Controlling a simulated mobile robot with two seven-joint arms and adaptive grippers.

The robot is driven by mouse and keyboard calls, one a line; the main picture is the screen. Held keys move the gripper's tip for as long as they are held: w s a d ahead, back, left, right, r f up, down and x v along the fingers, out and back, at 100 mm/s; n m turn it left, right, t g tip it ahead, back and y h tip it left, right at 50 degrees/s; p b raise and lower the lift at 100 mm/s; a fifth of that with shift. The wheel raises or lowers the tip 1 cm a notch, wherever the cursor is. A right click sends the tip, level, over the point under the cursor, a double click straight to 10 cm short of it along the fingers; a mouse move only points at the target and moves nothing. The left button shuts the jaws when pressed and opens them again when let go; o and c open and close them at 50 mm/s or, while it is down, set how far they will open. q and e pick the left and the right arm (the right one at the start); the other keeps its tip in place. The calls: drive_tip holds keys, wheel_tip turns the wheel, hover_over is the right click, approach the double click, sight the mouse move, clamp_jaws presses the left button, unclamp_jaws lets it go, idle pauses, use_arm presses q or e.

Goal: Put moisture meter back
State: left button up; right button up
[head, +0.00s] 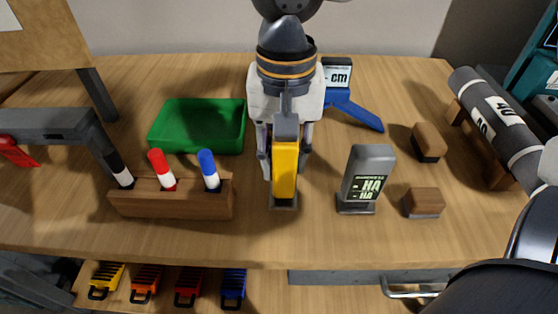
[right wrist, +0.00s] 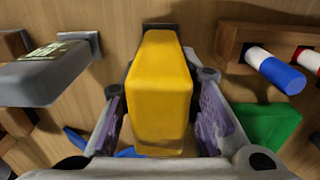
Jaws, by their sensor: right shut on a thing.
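The yellow block-shaped device (head: 285,172), which I take to be the moisture meter, stands upright over a small grey holder (head: 284,203) at the middle of the table's front. My right gripper (head: 285,158) comes down from above and is shut on it, one finger on each side. In the right wrist view the yellow meter (right wrist: 160,95) lies between the purple finger pads, its far end at a grey base (right wrist: 162,25). I cannot tell whether it is fully seated. No display shows on its visible faces. My left gripper is not in view.
A grey hardness meter (head: 369,172) stands in its own holder to the right. A wooden marker rack (head: 170,203) and a green tray (head: 197,127) are left. A blue device (head: 352,110) lies behind. Wooden blocks (head: 424,202) and a grey roll (head: 495,118) are at right.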

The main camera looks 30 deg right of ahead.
sight(284, 171)
drive_tip(key=f, duration=0.3)
drive_tip(key=shift+w+d+f, duration=0.25)
drive_tip(key=shift+f, duration=0.15)
drive_tip(key=o, duration=1.1)
drive_tip(key=shift+c, duration=0.2)
wheel_tip(284, 171, up, 12)
drive_tip(key=shift+r, duration=0.1)
